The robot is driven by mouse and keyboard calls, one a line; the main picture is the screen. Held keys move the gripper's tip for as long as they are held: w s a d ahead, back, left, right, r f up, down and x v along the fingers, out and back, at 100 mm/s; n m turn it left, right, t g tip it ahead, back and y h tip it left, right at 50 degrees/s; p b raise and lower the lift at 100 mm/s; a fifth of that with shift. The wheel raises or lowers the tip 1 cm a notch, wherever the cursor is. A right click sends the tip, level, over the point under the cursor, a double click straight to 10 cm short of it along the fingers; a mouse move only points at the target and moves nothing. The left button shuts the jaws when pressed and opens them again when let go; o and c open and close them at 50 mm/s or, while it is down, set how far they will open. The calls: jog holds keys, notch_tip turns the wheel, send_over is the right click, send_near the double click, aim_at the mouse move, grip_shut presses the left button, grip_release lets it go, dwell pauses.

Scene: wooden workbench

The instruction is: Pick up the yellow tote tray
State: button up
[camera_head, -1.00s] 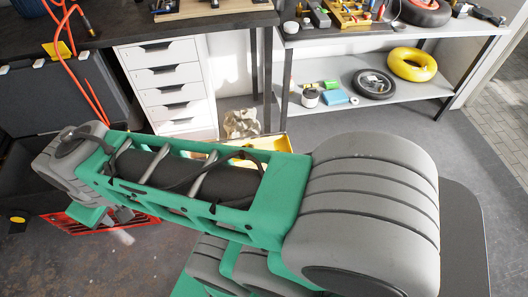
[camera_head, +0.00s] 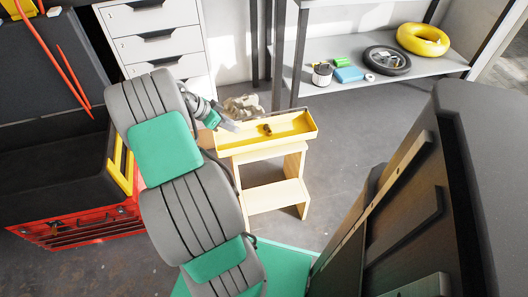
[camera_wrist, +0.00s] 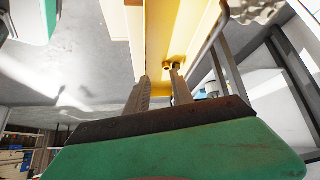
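The yellow tote tray (camera_head: 290,134) is a shallow, long box on top of a light wooden step stool (camera_head: 267,198). A small brown item (camera_head: 267,129) lies in it. My gripper (camera_head: 232,126) is by the tray's left end in the head view, with the fingers pointing toward it. In the wrist view, the two fingers of my gripper (camera_wrist: 160,82) stand apart with nothing held between them. The tray (camera_wrist: 178,25) shows beyond the fingertips there. Whether a finger touches the tray, I cannot tell.
A red tool chest (camera_head: 80,225) with a yellow edge stands at left. A white drawer unit (camera_head: 155,40) and a grey shelf (camera_head: 345,92) with a yellow ring (camera_head: 422,40) stand behind. A crumpled pale bag (camera_head: 243,107) lies behind the tray.

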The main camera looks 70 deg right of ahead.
aim_at(269, 142)
jog(key=s+d+f+m, duration=0.1)
jog(key=s+f, duration=0.1)
jog(key=s, duration=0.1)
jog(key=s+d+f+m+g+b, duration=0.1)
jog(key=s+f, duration=0.1)
jog(key=s+d+f+m+g, duration=0.1)
jog(key=s+f, duration=0.1)
jog(key=s, duration=0.1)
jog(key=shift+s+f+m+y, duration=0.3)
jog(key=shift+s+f+m, duration=0.05)
jog(key=shift+f+m, duration=0.05)
jog(key=b+x, duration=0.2)
jog(key=x, duration=0.4)
jog(key=shift+s+f, duration=0.15)
jog(key=shift+f, duration=0.15)
jog(key=shift+r, duration=0.1)
grip_shut()
